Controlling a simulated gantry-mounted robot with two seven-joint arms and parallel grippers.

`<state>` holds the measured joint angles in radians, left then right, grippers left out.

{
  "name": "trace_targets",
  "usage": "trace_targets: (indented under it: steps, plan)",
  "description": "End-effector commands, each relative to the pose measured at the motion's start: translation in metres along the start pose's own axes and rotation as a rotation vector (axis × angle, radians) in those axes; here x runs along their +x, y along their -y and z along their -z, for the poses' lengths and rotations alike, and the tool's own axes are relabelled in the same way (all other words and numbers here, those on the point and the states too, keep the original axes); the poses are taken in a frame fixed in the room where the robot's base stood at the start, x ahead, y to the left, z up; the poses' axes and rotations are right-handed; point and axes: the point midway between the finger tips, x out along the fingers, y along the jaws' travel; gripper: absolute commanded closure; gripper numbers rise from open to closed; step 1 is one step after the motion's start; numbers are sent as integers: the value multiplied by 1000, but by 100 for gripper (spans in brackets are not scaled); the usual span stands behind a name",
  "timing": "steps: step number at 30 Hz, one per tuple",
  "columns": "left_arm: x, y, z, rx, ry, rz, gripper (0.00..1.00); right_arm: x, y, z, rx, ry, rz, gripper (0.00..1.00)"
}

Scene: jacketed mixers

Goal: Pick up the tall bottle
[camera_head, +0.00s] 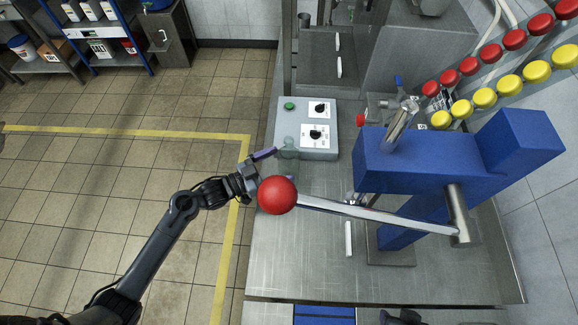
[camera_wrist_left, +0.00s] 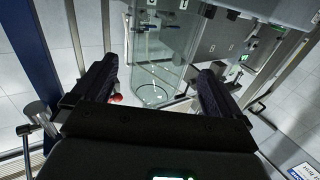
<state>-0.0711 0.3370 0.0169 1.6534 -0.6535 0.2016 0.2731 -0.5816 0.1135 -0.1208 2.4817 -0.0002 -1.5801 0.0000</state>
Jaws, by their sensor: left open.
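The tall bottle (camera_head: 289,147) is clear, greenish glass and stands on the steel bench in front of the grey control box. My left gripper (camera_head: 272,163) is just left of the bottle's lower part, pointing at it; a red ball knob hides part of the gripper. In the left wrist view the gripper (camera_wrist_left: 160,78) is open, its two dark fingers wide apart. The see-through bottle (camera_wrist_left: 158,55) shows between and beyond them, with a gap on both sides. I cannot tell how deep it sits between the fingers. A dark part at the head view's bottom edge may be my right arm.
The red ball (camera_head: 277,195) ends a steel lever (camera_head: 375,214) on a blue machine (camera_head: 435,160), close to my left gripper. The control box (camera_head: 306,127) stands behind the bottle. Red and yellow knobs line the right. Open floor lies left of the bench (camera_head: 300,270).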

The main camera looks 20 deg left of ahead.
Motion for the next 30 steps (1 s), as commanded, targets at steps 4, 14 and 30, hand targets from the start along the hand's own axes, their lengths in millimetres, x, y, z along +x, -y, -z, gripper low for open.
trace_targets:
  steps: [4, 14, 30]
  plan:
    - [8, 0, 0, -1, 1, 0, 0, 0, -2, 0, -6, 1, -5, 57]
    - [43, -2, 2, -2, 0, 0, 0, -1, -3, 0, -11, 2, -10, 57]
    - [58, -2, 1, 0, 2, 1, 15, -1, -1, 1, 0, 0, -2, 57]
